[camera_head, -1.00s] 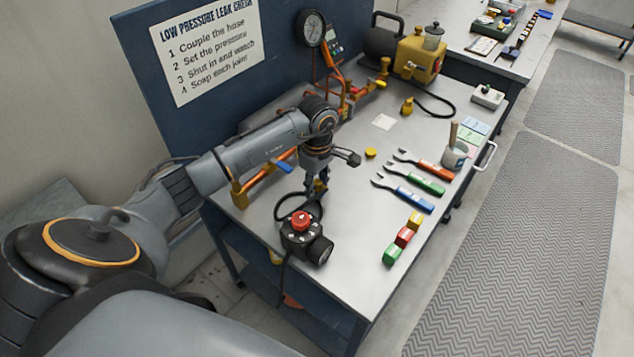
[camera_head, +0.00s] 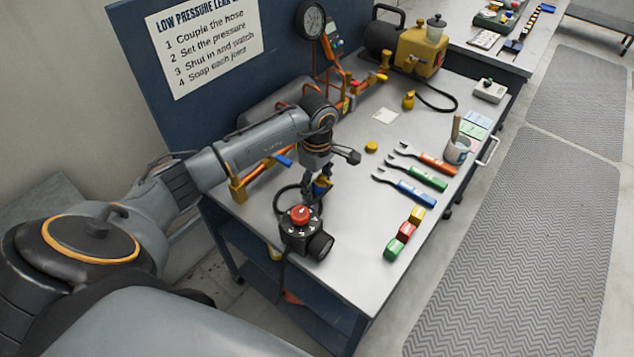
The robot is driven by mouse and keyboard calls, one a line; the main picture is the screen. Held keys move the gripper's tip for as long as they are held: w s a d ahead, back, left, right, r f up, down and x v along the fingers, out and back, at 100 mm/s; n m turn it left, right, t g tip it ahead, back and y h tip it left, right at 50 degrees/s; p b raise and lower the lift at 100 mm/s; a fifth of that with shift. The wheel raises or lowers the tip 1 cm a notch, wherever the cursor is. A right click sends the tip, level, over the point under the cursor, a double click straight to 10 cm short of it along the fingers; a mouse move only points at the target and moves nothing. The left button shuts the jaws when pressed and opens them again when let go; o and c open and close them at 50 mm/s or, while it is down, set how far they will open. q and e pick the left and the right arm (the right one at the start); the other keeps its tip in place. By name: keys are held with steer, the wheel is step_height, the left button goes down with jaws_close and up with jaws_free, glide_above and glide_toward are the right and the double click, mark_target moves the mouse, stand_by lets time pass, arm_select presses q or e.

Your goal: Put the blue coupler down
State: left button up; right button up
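The blue coupler (camera_head: 324,185), with a yellowish part, is at the fingers of my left gripper (camera_head: 317,192), which points down over the bench, behind the black box with the red knob. The fingers look closed on it, but they are small and partly hidden. A dark hose loops beside it on the left. I cannot tell whether the coupler touches the bench top. My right gripper is out of view.
The black box with the red knob (camera_head: 301,215) stands close in front of the gripper. Three wrenches (camera_head: 408,189) and coloured blocks (camera_head: 405,234) lie to the right. Orange piping (camera_head: 262,171) runs behind on the left. Bare bench top (camera_head: 355,220) lies between box and wrenches.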

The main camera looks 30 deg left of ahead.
mark_target(317, 179)
arm_select(q)
steer(key=shift+s+d+r, duration=0.1)
steer(key=shift+r, duration=0.15)
steer(key=shift+r+p, duration=0.7)
steer(key=shift+p, duration=0.05)
step_height(317, 179, up, 12)
steer(key=b, duration=0.2)
steer(key=shift+b, duration=0.3)
steer(key=shift+f, duration=0.15)
